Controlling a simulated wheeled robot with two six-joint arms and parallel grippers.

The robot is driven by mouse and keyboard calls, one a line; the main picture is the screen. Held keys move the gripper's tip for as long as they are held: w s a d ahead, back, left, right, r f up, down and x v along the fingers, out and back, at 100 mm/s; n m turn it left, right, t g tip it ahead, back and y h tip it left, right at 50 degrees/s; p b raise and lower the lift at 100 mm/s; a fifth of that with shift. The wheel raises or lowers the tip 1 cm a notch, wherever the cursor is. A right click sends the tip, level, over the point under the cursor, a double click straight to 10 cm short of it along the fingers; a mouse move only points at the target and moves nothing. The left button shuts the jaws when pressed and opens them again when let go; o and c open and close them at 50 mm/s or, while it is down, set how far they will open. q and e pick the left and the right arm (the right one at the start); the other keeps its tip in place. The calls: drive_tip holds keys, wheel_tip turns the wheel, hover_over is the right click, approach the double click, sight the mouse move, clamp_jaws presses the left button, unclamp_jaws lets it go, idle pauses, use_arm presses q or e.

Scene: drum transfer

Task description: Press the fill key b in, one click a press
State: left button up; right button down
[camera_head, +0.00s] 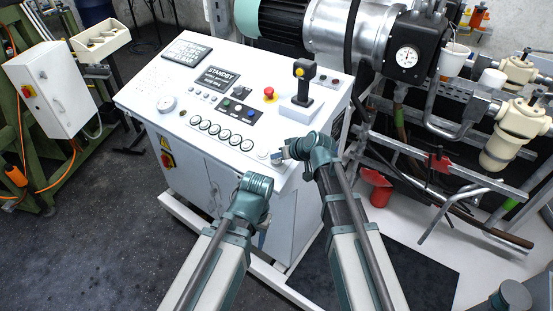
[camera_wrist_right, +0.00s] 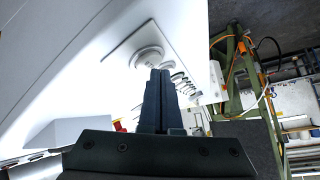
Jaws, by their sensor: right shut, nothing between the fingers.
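A row of several round, pale-topped keys with dark rims (camera_head: 225,134) lies along the front of the white console top. Their labels are too small to read, so I cannot tell which is fill key b. My right gripper (camera_head: 280,156) is at the console's front right corner, just right of the row. In the right wrist view its dark fingers (camera_wrist_right: 158,88) are shut and empty, their tips in front of a large round key (camera_wrist_right: 148,57). I cannot tell whether they touch it. My left gripper (camera_head: 262,236) hangs low before the console front, its jaws unclear.
The console (camera_head: 150,95) carries a display reading STANDBY (camera_head: 216,78), a red mushroom button (camera_head: 270,93) and a black joystick (camera_head: 303,80). A motor and pump (camera_head: 330,25) stand behind it. Pipes and a red funnel (camera_head: 377,185) are to the right.

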drive_tip(key=shift+f, duration=0.1)
drive_tip(key=shift+w+f+b, duration=0.15)
drive_tip(key=shift+f+b, duration=0.2)
drive_tip(key=shift+b, duration=0.1)
drive_tip(key=shift+d, duration=0.1)
drive_tip(key=shift+r, duration=0.15)
drive_tip(key=shift+r+p, duration=0.3)
drive_tip(key=shift+p, duration=0.15)
wheel_tip(320, 180, up, 6)
drive_tip(key=s+a+p, duration=0.1)
drive_tip(key=s+p, duration=0.1)
drive_tip(key=p, duration=0.3)
drive_tip(key=shift+a+f+p, duration=0.15)
drive_tip(key=shift+a+p, duration=0.05)
drive_tip(key=shift+p, duration=0.15)
drive_tip(key=shift+w, duration=0.1)
